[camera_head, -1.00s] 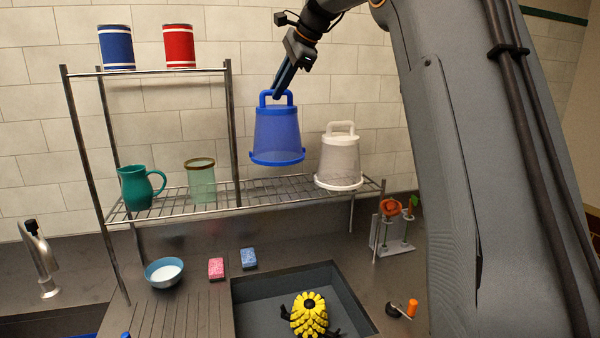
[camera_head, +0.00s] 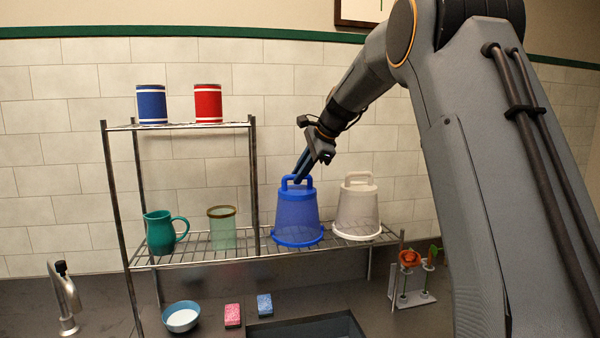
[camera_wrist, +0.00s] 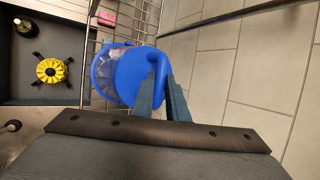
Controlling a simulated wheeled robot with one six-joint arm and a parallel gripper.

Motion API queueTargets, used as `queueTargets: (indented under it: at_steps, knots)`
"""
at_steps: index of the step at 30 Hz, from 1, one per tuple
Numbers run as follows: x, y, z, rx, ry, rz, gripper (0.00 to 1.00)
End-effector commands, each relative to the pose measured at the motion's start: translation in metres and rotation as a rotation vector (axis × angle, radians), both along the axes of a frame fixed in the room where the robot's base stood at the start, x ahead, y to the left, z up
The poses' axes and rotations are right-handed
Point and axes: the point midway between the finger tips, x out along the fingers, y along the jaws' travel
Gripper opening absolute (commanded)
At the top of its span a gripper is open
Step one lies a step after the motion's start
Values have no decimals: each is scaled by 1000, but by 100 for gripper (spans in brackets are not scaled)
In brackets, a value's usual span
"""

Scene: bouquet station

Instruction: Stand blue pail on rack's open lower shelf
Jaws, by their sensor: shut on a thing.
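My gripper (camera_head: 302,172) comes from above right and is shut on the pail's handle. In the wrist view, the fingers (camera_wrist: 163,98) hold the handle of the blue pail (camera_wrist: 128,78), with shelf wires beside and below it.
A white pail (camera_head: 357,212) stands close on the right. A green glass (camera_head: 222,230) and teal pitcher (camera_head: 160,232) stand left. A blue can (camera_head: 151,104) and red can (camera_head: 208,103) are on the upper shelf. A flower stand (camera_head: 412,284) is right of the rack.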

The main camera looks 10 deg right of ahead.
Motion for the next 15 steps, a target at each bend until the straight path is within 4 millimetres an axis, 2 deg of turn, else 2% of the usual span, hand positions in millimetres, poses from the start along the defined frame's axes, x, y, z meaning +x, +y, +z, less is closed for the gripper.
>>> queueTargets:
  at_steps: [4,5,8,15]
  knots:
    - [0,0,-2,0,0,0,0]
    - [0,0,-2,0,0,0,17]
    - [0,0,-2,0,1,0,32]
    - [0,0,-2,0,1,0,32]
